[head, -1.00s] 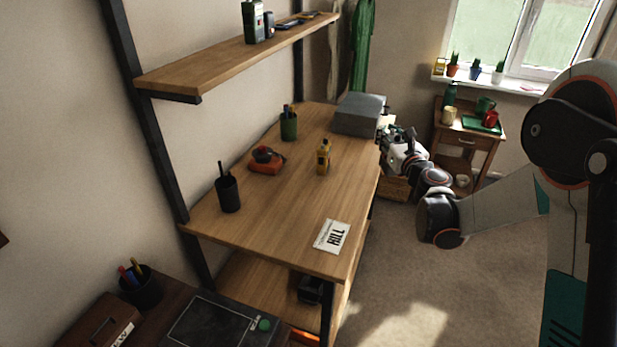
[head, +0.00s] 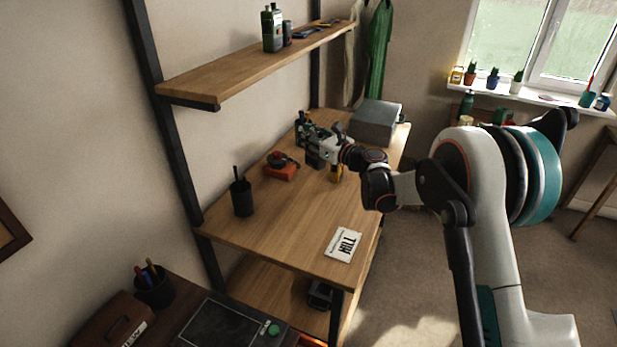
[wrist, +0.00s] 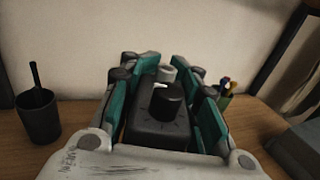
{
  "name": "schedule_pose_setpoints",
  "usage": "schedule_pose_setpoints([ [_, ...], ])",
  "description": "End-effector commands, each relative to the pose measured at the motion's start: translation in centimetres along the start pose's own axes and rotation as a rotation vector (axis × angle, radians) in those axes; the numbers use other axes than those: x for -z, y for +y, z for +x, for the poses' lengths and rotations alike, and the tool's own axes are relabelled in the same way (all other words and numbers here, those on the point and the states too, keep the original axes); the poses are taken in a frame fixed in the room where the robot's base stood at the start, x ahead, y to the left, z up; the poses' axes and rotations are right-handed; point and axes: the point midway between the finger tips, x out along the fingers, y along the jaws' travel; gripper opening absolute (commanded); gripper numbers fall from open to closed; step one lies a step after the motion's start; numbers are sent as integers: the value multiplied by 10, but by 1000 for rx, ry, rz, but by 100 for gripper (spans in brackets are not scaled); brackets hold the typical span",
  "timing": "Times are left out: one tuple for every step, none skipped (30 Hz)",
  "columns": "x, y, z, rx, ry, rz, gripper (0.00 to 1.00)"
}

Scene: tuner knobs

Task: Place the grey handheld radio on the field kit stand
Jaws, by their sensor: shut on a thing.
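My gripper (head: 314,148) is over the back of the wooden desk top, close to the wall. In the wrist view its teal-padded fingers (wrist: 163,98) are shut on the dark grey radio (wrist: 150,132), one on each side. A black knob with a white mark and a grey stub show on its top. In the head view the radio (head: 313,160) is a small dark shape under the fingers, and I cannot tell whether it touches the wood. The wooden desk top (head: 285,222) belongs to a black-framed shelf unit. I cannot tell for sure which part is the field kit stand.
A red-orange item (head: 281,168) and a black pen cup (head: 242,198) stand left of the gripper. A grey box (head: 376,122) is behind. A white card (head: 343,245) lies in front. The upper shelf (head: 255,62) overhangs the back.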

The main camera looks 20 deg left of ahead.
Motion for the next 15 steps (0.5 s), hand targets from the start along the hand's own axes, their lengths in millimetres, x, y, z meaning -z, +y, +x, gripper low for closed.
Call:
schedule_pose_setpoints([
  [16, 0, 0, 0, 0, 0, 0],
  [23, 0, 0, 1, 0, 0, 0],
  [33, 0, 0, 1, 0, 0, 0],
  [41, 0, 0, 1, 0, 0, 0],
  [48, 0, 0, 1, 0, 0, 0],
  [57, 0, 0, 1, 0, 0, 0],
  [63, 0, 0, 1, 0, 0, 0],
  [69, 0, 0, 1, 0, 0, 0],
  [76, 0, 0, 1, 0, 0, 0],
  [81, 0, 0, 1, 0, 0, 0],
  [85, 0, 0, 1, 0, 0, 0],
  [89, 0, 0, 1, 0, 0, 0],
  [91, 0, 0, 1, 0, 0, 0],
  [93, 0, 0, 2, 0, 1, 0],
  [94, 0, 0, 2, 0, 0, 0],
])
